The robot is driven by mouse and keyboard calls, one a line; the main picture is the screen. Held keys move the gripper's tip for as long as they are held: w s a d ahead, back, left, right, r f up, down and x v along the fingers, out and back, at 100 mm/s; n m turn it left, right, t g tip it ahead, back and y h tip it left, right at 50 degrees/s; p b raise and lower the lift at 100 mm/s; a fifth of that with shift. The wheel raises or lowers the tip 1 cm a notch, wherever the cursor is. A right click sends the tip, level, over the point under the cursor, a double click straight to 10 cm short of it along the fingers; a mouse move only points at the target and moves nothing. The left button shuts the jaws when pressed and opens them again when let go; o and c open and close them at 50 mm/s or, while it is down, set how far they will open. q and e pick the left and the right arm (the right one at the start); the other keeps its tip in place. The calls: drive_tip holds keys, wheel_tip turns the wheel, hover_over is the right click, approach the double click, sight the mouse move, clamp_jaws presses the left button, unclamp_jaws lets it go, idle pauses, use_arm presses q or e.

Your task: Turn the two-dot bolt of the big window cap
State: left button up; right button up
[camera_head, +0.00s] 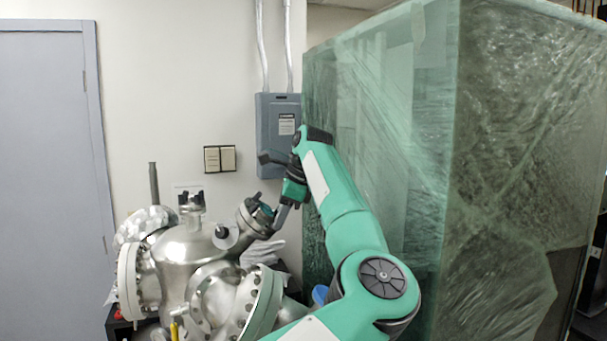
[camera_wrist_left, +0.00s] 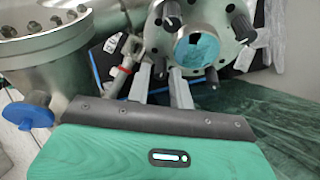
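The window cap (camera_wrist_left: 222,22) is a round metal flange with a teal centre and several dark bolts around its rim. It also shows in the head view at the end of the angled port (camera_head: 258,213) of the steel chamber. Dots on the bolts are too small to make out, so I cannot tell which one is the two-dot bolt. My left gripper (camera_head: 281,217) reaches down to the cap from the upper right. In the left wrist view its two pale fingers (camera_wrist_left: 160,80) stand apart at the cap's lower rim, near a dark bolt. Contact is unclear. My right gripper is out of view.
The steel chamber (camera_head: 190,247) has several bolted flanges and ports close to the left gripper. A large film-wrapped crate (camera_head: 505,150) stands close on the right. A grey electrical box (camera_head: 278,125) hangs on the wall behind. A blue knob (camera_wrist_left: 30,115) sits left of the gripper.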

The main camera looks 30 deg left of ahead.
use_arm(q)
drive_tip(key=s+b+v, duration=0.1)
drive_tip(key=b+v, duration=0.1)
drive_tip(key=v, duration=1.2)
drive_tip(key=shift+w, duration=0.45)
drive_tip(key=shift+f, duration=0.1)
